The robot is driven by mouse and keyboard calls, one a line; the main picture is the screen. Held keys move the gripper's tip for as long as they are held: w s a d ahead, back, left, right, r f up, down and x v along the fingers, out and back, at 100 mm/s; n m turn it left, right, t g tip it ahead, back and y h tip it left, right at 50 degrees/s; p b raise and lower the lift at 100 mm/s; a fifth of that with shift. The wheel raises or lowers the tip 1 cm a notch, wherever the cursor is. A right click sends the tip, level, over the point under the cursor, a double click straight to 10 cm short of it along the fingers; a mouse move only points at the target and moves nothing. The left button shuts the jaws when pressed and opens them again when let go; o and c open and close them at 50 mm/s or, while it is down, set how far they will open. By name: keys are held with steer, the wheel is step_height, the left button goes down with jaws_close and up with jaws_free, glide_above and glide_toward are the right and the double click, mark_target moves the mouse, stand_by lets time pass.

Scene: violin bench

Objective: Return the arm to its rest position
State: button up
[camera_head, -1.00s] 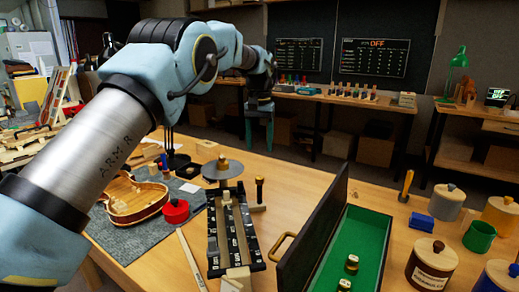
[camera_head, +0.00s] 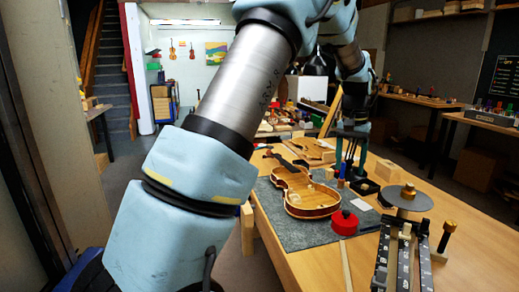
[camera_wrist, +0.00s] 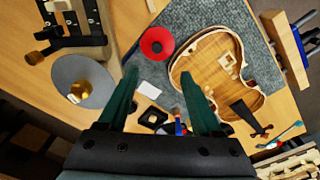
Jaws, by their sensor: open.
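My arm crosses the head view, bending over the bench. My gripper (camera_head: 350,150) hangs down near the far end of the grey mat, above the bench and beyond the violin in that view. In the wrist view, the gripper's two teal fingers (camera_wrist: 160,76) are spread apart with nothing held between them. The violin body (camera_head: 308,195) lies on the grey mat (camera_head: 283,228); it also shows in the wrist view (camera_wrist: 214,72), right of the fingers. Whether the fingers touch anything is not clear in the head view.
A red round pot (camera_head: 344,222) stands by the violin. A grey disc (camera_head: 405,197) and a dark clamp-like fixture (camera_head: 398,255) are on the bench's right. Small dark trays and tools (camera_wrist: 153,117) lie below the fingers. Open floor (camera_head: 243,262) lies left of the bench.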

steer(key=s+a+f+n, duration=0.1)
steer(key=s+a+n, duration=0.1)
steer(key=a, duration=0.8)
steer(key=s+a+f+n, duration=0.1)
steer(key=a, duration=0.8)
steer(key=s+a+f+n+t, duration=0.1)
steer(key=s+a+f+n, duration=0.2)
steer(key=s+a, duration=0.9)
steer(key=a, duration=0.3)
steer(key=shift+s+f, duration=0.15)
steer(key=shift+s, duration=0.25)
